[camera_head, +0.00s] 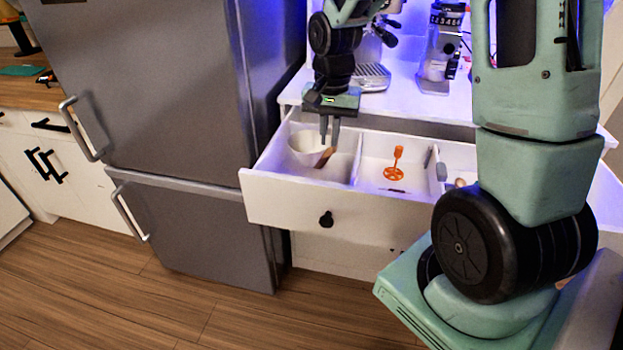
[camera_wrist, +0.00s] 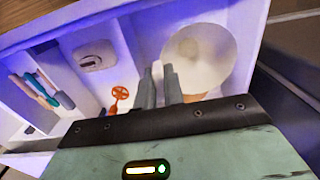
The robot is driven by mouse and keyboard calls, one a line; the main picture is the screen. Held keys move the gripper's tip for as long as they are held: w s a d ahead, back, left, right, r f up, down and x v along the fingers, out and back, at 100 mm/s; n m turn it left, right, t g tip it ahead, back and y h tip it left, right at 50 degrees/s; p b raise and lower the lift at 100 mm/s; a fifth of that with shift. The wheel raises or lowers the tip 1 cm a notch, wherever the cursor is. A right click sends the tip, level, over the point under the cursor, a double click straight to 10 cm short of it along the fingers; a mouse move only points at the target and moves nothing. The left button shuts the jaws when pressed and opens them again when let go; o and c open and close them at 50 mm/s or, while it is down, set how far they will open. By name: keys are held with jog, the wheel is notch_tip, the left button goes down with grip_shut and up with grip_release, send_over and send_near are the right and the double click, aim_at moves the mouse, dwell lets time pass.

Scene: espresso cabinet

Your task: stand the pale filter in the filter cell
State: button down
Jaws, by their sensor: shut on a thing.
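The pale filter (camera_head: 305,148) is a white, wide-mouthed cone at the left end of the open drawer. In the wrist view its round mouth (camera_wrist: 215,45) faces up beside my fingers. My gripper (camera_head: 330,138) points down over this left compartment, its two fingers close together at the filter's right edge. In the wrist view my gripper (camera_wrist: 160,85) is shut on the filter's wall. The fingers hide the gripped spot. I cannot tell whether the filter's lower end touches the drawer floor.
A brown piece (camera_head: 325,157) lies low beside the filter. The middle compartment holds an orange tool (camera_head: 394,165) with a round, spoked end. A drawer divider (camera_head: 356,160) separates them. A grey fridge (camera_head: 160,90) stands left; a grinder (camera_head: 438,60) stands on the counter behind.

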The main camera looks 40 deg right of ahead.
jog(key=shift+w+f, duration=0.1)
jog(key=shift+f, duration=0.5)
notch_tip(320, 180, down, 10)
jog(key=shift+r+b, duration=0.25)
jog(key=shift+b, duration=0.05)
jog(key=shift+f, duration=0.1)
jog(key=c, duration=1.5)
grip_release()
